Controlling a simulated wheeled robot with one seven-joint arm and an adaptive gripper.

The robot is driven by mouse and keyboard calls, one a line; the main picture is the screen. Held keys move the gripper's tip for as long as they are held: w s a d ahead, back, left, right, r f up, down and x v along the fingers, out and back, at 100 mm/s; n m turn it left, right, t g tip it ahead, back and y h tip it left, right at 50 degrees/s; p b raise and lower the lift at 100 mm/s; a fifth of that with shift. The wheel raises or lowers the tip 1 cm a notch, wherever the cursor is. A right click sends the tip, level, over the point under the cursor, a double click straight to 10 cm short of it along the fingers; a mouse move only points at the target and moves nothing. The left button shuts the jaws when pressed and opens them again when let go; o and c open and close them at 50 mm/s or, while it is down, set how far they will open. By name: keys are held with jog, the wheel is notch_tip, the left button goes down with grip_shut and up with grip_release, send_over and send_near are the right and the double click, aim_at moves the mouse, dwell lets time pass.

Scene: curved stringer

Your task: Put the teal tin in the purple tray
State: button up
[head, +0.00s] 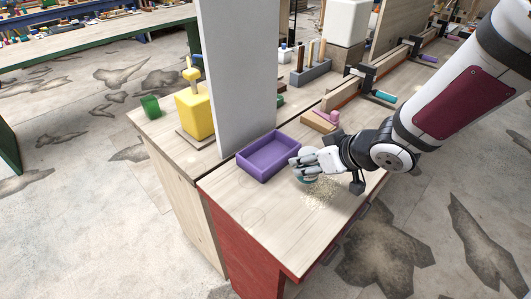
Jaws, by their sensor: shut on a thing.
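The purple tray (252,168) sits on the light wooden bench top, close to the tall grey panel, and looks empty. My gripper (299,171) is just right of the tray, low over the bench. It is shut on the teal tin (308,180), which shows only as a small teal patch under the fingers. The rest of the tin is hidden by the gripper. I cannot tell whether the tin touches the bench.
Sawdust (322,192) lies beside the gripper. The tall grey panel (235,75) stands behind the tray. Behind my gripper are a pink-handled tool (326,117) and clamps with a teal handle (385,96). The bench's front left area is clear.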

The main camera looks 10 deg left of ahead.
jog(key=w+a, duration=0.3)
jog(key=w+a+f+b, duration=0.1)
jog(key=w+a, duration=0.3)
jog(key=w+a+b, duration=0.1)
jog(key=w+a, duration=0.2)
jog(key=w, duration=0.1)
jog(key=shift+a+f, duration=0.2)
jog(key=shift+a, duration=0.05)
jog(key=shift+w+a+f+b, duration=0.1)
jog(key=shift+w+b, duration=0.05)
jog(key=shift+b, duration=0.2)
jog(key=shift+f+b, duration=1.05)
jog(key=shift+f, duration=0.6)
jog(key=shift+f, duration=0.1)
jog(key=shift+f, duration=0.1)
jog(key=o, duration=1.2)
jog(key=shift+o, duration=0.3)
